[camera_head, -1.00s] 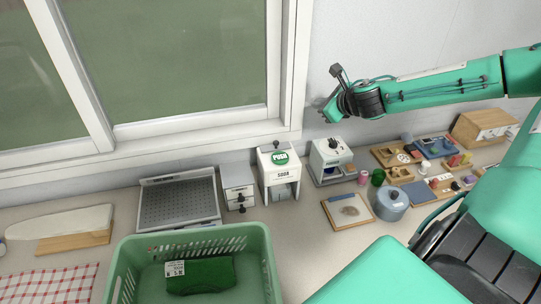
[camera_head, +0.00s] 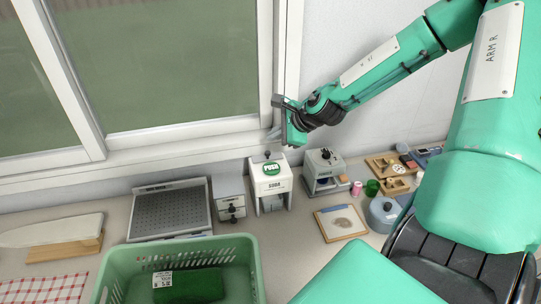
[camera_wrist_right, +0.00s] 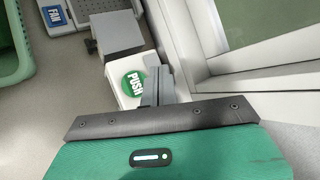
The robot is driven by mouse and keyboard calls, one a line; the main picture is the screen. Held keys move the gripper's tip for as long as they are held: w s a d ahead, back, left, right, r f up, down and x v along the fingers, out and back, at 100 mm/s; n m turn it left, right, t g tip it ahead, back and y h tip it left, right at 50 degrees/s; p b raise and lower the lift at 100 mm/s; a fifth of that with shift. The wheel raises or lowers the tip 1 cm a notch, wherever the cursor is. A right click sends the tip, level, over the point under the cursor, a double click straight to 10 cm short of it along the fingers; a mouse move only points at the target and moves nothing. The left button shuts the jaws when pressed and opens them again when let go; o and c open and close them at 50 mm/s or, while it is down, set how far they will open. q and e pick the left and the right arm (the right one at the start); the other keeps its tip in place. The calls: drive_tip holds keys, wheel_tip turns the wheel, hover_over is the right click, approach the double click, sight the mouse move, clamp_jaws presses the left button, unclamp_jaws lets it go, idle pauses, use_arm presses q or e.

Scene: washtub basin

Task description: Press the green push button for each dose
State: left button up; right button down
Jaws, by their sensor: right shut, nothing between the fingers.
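The green push button (camera_head: 271,169) is a round disc marked PUSH on the upper front of a white soda dispenser (camera_head: 270,187). The dispenser stands against the wall below the window frame. In the right wrist view the button (camera_wrist_right: 133,83) shows just left of the fingers. My right gripper (camera_head: 275,133) is shut and empty, above the dispenser and apart from the button in the head view. In the right wrist view its grey fingers (camera_wrist_right: 160,86) overlap the right side of the dispenser's top. My left gripper is in neither view.
A green basket (camera_head: 247,262) is in front. The window frame (camera_head: 190,142) is close behind my right gripper.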

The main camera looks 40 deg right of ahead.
drive_tip(key=shift+f, duration=0.15)
drive_tip(key=b, duration=0.5)
hover_over(275, 169)
wheel_tip(275, 169, down, 7)
drive_tip(key=shift+f, duration=0.1)
drive_tip(key=shift+f+b, duration=0.55)
drive_tip(key=shift+f, duration=0.1)
idle(1.2)
drive_tip(key=shift+f+b, duration=0.4)
drive_tip(key=shift+b, duration=0.2)
drive_tip(key=shift+f+b, duration=0.55)
drive_tip(key=shift+b, duration=0.05)
idle(0.6)
drive_tip(key=shift+r, duration=0.2)
drive_tip(key=shift+r+p, duration=0.55)
drive_tip(key=shift+r, duration=0.2)
